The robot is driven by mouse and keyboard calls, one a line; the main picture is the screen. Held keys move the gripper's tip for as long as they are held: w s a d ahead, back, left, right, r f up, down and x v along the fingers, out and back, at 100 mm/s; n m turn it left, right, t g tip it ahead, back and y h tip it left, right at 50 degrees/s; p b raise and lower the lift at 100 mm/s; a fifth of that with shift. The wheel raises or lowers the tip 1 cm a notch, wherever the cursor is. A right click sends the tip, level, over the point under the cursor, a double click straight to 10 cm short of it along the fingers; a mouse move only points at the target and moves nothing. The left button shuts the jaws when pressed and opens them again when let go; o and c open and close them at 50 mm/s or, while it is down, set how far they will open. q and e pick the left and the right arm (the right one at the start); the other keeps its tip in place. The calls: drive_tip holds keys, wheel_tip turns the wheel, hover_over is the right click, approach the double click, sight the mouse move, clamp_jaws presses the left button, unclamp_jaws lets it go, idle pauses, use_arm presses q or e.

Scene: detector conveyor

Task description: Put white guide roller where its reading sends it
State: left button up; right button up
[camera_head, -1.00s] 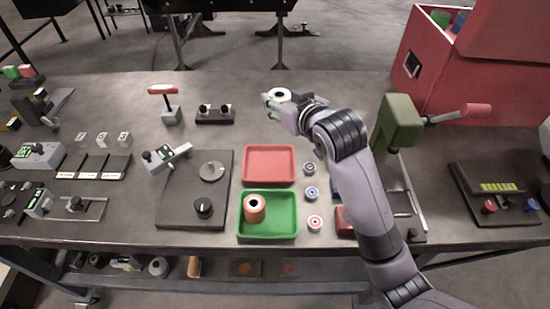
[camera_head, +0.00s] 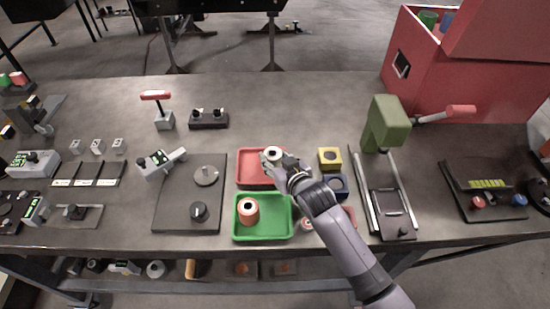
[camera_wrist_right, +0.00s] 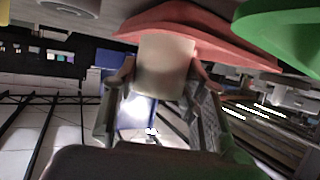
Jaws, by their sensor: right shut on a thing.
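My right gripper (camera_head: 274,160) is shut on the white guide roller (camera_head: 272,153), a pale cylinder with a dark hole in its top. It holds the roller upright at the right part of the red tray (camera_head: 246,179); I cannot tell whether the roller touches the tray. In the right wrist view the roller (camera_wrist_right: 165,65) sits between the two fingers, in front of the red tray (camera_wrist_right: 205,45). My left gripper is not in view.
A detector-like device (camera_head: 157,160) with a small screen and a dark dial plate (camera_head: 180,215) lie left of the trays. The table behind the trays is clear.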

drive_tip(key=shift+f, duration=0.15)
drive_tip(key=shift+f, duration=0.15)
drive_tip(key=o, duration=1.4)
drive_tip(key=shift+r, duration=0.25)
drive_tip(key=shift+s+d, duration=0.1)
drive_tip(key=shift+s, duration=0.1)
drive_tip(key=b+v, duration=0.1)
drive_tip(key=v, duration=1)
drive_tip(key=shift+s, duration=0.25)
